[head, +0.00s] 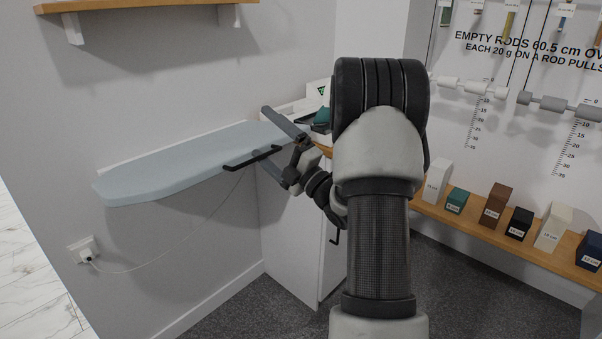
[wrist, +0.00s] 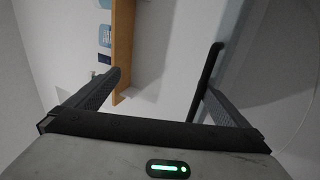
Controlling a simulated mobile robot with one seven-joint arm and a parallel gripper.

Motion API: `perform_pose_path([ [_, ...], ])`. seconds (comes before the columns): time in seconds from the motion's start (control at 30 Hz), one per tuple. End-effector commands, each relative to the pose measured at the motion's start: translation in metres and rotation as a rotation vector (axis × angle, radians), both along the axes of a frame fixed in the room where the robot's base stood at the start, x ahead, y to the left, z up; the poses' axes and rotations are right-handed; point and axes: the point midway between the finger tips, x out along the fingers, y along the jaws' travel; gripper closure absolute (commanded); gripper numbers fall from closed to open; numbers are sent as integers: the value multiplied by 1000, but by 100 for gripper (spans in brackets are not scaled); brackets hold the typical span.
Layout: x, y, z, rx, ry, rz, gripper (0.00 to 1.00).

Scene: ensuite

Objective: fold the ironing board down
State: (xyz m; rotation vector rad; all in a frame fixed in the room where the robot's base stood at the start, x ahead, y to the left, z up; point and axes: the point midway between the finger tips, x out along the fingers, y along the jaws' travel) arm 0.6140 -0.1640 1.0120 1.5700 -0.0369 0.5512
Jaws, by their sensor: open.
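The ironing board (head: 190,160) is a pale blue-grey panel standing out from the left wall in the head view, roughly level. A black bar handle (head: 250,159) runs along its front edge. My gripper (head: 264,137) is at the board's right end, its fingers apart above and below the handle's right part. In the wrist view my gripper (wrist: 160,80) is open, and the black handle (wrist: 207,80) shows close to the right finger, well apart from the left one. I cannot tell whether that finger touches it.
A white cabinet (head: 290,240) stands behind the gripper, with small items on top. A cord runs from a wall socket (head: 84,251) beneath the board. A wooden shelf (head: 150,5) is above. At right, a low wooden ledge (head: 480,240) holds several labelled blocks. Dark carpet is clear below.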

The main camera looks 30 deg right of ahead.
Motion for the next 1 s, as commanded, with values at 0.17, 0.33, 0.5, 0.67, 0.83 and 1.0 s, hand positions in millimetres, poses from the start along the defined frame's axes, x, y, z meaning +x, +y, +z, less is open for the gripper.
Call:
perform_pose_path([
  [0.17, -73, -29, -58, -7, 121, -18, 18],
  [0.33, -101, -36, -59, -6, 100, -10, 72],
  [0.5, -113, -39, -60, -6, 93, -5, 72],
  [0.67, -115, -39, -60, -6, 92, -4, 72],
  [0.83, -115, -40, -60, -6, 92, -5, 76],
  [1.0, -104, -68, -79, 38, 173, -111, 100],
])
